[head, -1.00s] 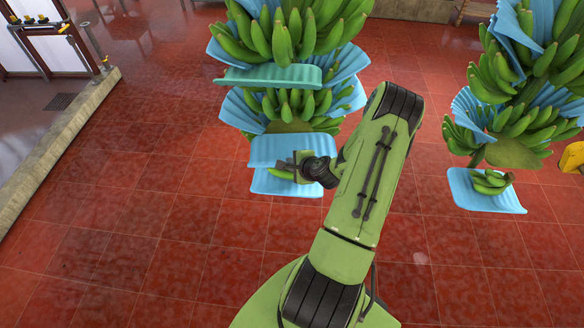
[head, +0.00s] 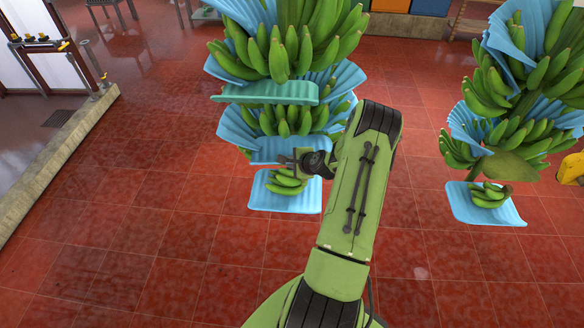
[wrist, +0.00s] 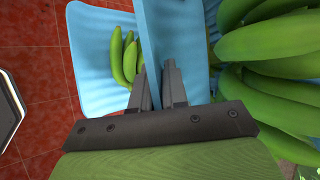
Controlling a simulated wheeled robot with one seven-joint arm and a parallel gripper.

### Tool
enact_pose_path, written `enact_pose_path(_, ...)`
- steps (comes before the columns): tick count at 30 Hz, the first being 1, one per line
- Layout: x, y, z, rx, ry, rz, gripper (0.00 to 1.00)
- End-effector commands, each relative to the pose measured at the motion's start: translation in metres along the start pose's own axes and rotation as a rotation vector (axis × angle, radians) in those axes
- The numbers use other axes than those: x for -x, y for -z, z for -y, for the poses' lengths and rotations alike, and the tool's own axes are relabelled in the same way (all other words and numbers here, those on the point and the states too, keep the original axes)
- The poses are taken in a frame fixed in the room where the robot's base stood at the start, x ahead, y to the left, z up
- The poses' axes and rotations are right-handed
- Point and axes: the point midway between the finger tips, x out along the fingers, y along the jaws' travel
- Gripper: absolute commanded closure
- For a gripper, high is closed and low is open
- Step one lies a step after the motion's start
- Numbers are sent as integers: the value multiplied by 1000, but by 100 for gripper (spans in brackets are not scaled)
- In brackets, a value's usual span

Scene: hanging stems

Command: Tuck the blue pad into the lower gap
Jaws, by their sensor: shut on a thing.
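My gripper (head: 298,160) is shut on the blue pad (head: 268,152), just under the lower large tier of green bananas (head: 290,120) on the near stem. In the wrist view the pad (wrist: 153,35) shows nearly edge-on between my fingers (wrist: 155,85). There, the small bottom bananas (wrist: 126,57) lie to its left and large bananas (wrist: 265,50) to its right. The pad overlaps the lower gap between these tiers; how deep it reaches is hidden. A teal pad (head: 265,92) sits in the gap above.
A light blue sheet (head: 270,198) lies under the small bottom bananas. Blue pleated sheets (head: 240,128) flank the upper tiers. A second stem (head: 500,150) hangs at right with its own bottom sheet (head: 465,208). A low kerb (head: 60,150) runs at left. Red tiled floor is open below.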

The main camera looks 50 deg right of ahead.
Motion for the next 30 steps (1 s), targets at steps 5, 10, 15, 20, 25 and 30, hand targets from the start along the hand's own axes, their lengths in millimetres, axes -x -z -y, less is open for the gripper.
enact_pose_path(5, -5, 4, 5, 2, 1, -1, 100)
enact_pose_path(10, -6, 5, 7, 2, 2, -4, 100)
enact_pose_path(15, -5, 5, 7, 3, 3, -5, 100)
enact_pose_path(20, -7, 6, 6, 3, 4, -5, 100)
enact_pose_path(25, -9, 7, 3, 3, 4, -5, 100)
enact_pose_path(30, -9, 7, 3, 3, 3, -5, 100)
